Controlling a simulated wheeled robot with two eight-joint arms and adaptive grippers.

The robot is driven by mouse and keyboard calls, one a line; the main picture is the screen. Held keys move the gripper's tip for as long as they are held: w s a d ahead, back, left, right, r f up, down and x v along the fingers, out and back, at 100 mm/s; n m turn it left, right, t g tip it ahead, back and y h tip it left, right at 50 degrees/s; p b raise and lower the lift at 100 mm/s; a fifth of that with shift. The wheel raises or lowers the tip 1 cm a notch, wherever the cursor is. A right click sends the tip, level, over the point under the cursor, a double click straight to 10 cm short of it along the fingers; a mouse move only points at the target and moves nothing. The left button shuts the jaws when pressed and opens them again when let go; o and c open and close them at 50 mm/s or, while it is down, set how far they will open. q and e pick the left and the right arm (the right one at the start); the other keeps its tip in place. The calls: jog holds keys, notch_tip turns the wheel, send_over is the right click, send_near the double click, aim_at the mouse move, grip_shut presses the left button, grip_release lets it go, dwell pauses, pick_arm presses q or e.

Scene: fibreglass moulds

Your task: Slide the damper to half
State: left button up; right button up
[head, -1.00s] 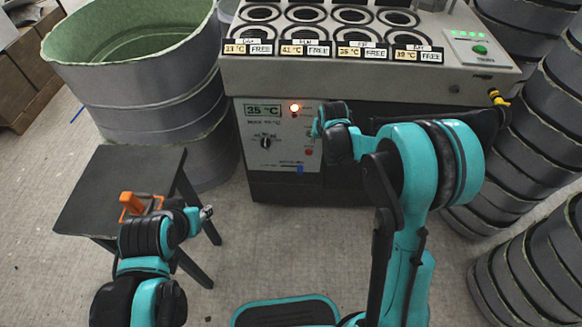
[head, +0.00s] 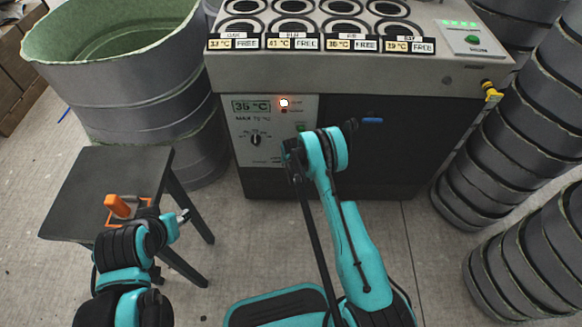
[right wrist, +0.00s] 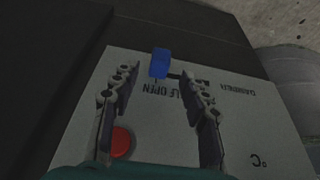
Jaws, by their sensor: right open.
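The damper's blue tab (right wrist: 159,63) sits on a short dark slot in the pale control panel (right wrist: 160,120). In the right wrist view the panel lettering is upside down, and "LF OPEN" shows beside the tab. My right gripper (right wrist: 157,78) is open, its fingers pointing at the panel. The tab lies between the finger lines, just beyond the tips; contact cannot be told. In the head view my right arm hides the tab, and the panel (head: 252,125) shows in part. My left gripper (head: 183,216) hangs by the stool, too small to read.
A red button (right wrist: 122,140) is close to one right finger. A blue piece (head: 372,120) is on the dark cabinet front. A stool (head: 85,190) holds an orange object (head: 118,206). Grey moulds flank the machine.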

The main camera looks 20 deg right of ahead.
jog(key=shift+b+x, duration=0.55)
jog(key=shift+x, duration=1.35)
grip_shut()
